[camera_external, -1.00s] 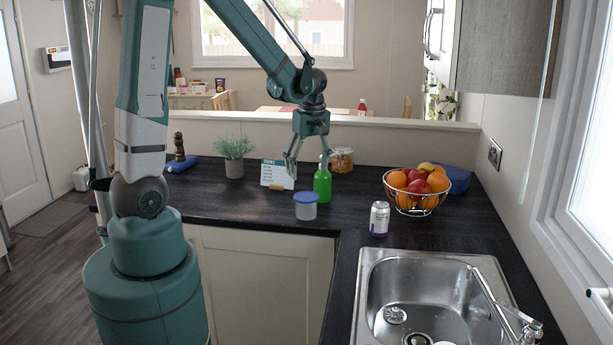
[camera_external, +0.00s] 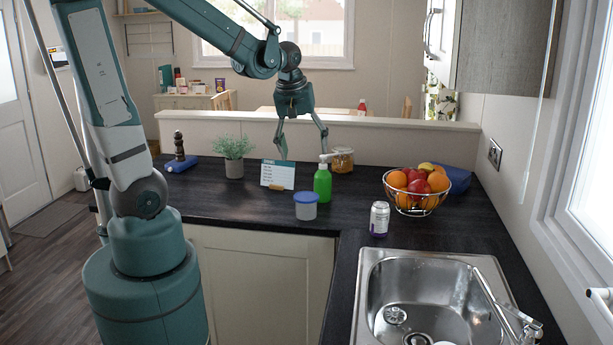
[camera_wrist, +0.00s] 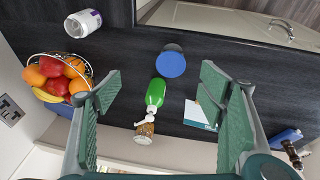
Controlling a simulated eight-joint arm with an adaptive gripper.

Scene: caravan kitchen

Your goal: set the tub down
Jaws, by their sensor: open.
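The tub (camera_external: 306,206), clear with a blue lid, stands upright on the dark worktop near its front edge. In the wrist view its round blue lid (camera_wrist: 171,62) shows from above, beyond the fingertips. My gripper (camera_external: 302,142) is open and empty, above and behind the tub and clear of it. Its two green-padded fingers (camera_wrist: 158,92) are spread wide in the wrist view. A green pump bottle (camera_external: 322,184) stands just behind and to the right of the tub.
A white card (camera_external: 278,174), a jar (camera_external: 342,159) and a potted plant (camera_external: 234,152) stand behind the tub. A can (camera_external: 379,218) and a wire fruit bowl (camera_external: 416,195) are to the right. The sink (camera_external: 425,300) is at front right. Worktop left of the tub is clear.

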